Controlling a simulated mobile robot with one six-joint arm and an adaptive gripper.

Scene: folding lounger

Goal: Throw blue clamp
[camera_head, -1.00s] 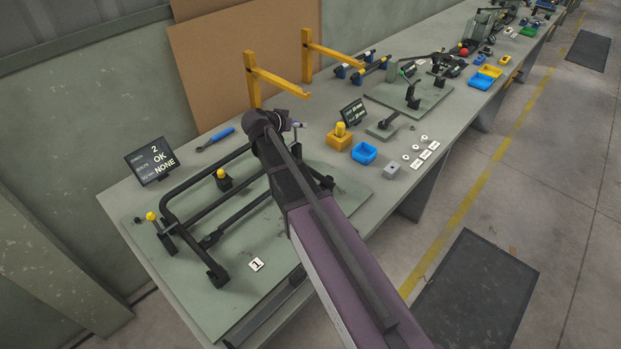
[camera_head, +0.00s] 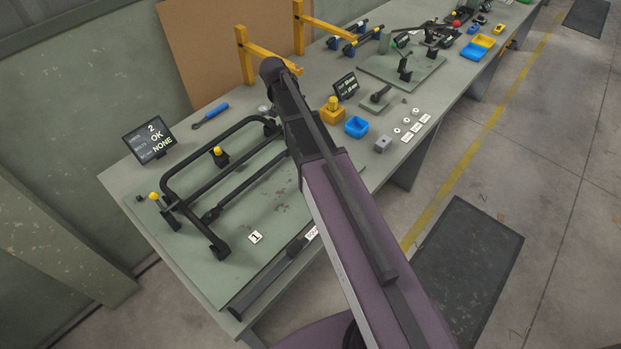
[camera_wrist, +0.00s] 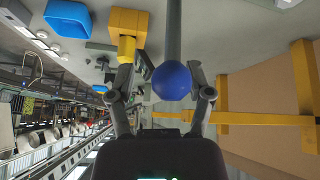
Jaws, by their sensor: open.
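A blue ball knob (camera_wrist: 172,81) on a grey rod (camera_wrist: 174,30) fills the middle of the wrist view. I take it to be the blue clamp's handle. My gripper (camera_wrist: 168,68) is open, with one finger on each side of the knob; I cannot tell whether either touches it.
A display (camera_head: 149,139) reads "2 OK NONE". A blue-handled tool (camera_head: 215,112) lies near the back. A yellow block (camera_head: 332,113) and blue bin (camera_head: 356,127) sit right of my arm. The floor at the right is open.

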